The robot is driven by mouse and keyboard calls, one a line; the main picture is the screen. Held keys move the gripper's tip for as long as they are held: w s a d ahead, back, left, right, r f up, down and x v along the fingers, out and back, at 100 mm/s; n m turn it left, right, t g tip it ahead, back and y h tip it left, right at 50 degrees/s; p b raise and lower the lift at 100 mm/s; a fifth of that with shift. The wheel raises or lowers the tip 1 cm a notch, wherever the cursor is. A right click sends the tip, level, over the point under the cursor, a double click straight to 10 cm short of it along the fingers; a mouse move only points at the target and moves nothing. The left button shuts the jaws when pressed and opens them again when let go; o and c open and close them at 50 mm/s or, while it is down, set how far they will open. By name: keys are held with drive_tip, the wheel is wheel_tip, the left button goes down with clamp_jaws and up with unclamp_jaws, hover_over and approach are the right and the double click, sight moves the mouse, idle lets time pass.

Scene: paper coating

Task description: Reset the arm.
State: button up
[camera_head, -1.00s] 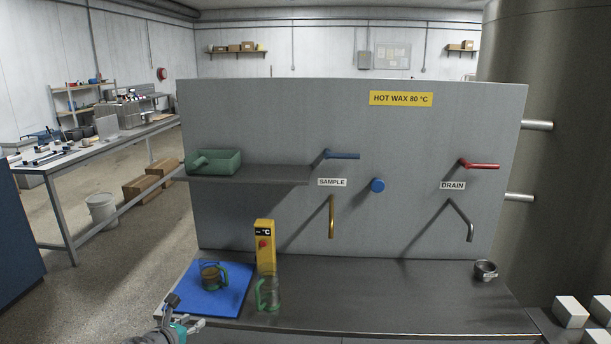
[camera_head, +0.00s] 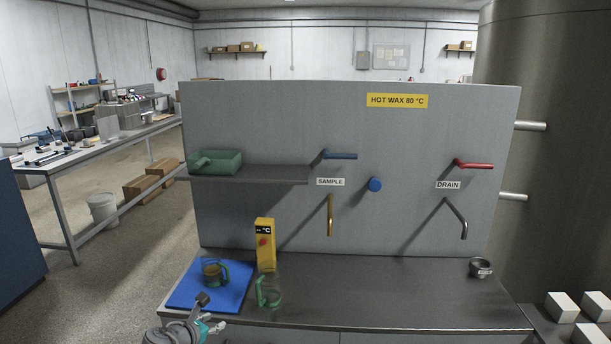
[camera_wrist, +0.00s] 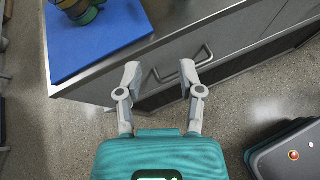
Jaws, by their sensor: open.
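My gripper (camera_wrist: 160,78) is open and empty in the wrist view, its two fingers spread in front of the bench's drawer front. In the head view my gripper (camera_head: 213,326) shows at the bench's front edge, just below the blue mat (camera_head: 184,298). A cup with a green handle and dark contents (camera_head: 212,272) stands on the mat. The mat also shows at the upper left of the wrist view (camera_wrist: 110,40), with part of the cup (camera_wrist: 80,8) cut off by the top edge. The gripper is apart from both.
A clear jug with a green handle (camera_head: 270,292) stands beside a yellow temperature device (camera_head: 265,243). A small metal cup (camera_head: 480,268) stands at the bench's right. A brass tap (camera_head: 330,215) and grey drain spout (camera_head: 458,218) project from the panel. The bench (camera_head: 380,290) is clear mid-right.

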drive_tip(key=w+d+f+m+g+p, duration=0.2)
drive_tip(key=d+m+g+p, duration=0.4)
drive_tip(key=d+m, duration=1.25)
drive_tip(key=s+d+r+m+g+y+p, duration=0.1)
drive_tip(key=s+d+m+g, duration=0.1)
drive_tip(key=d, duration=0.5)
drive_tip(key=s+d+r+m+g+y+p, duration=0.1)
drive_tip(key=s+d+m+p, duration=0.1)
drive_tip(key=d+m, duration=0.3)
drive_tip(key=s+d+m+g+y+p, duration=0.1)
drive_tip(key=s+d+m, duration=0.3)
drive_tip(key=d, duration=0.6)
drive_tip(key=shift+s+d+r+g+y, duration=0.15)
drive_tip(key=shift+s+r+g+y, duration=0.2)
drive_tip(key=shift+g+y, duration=0.35)
drive_tip(key=shift+w, duration=0.1)
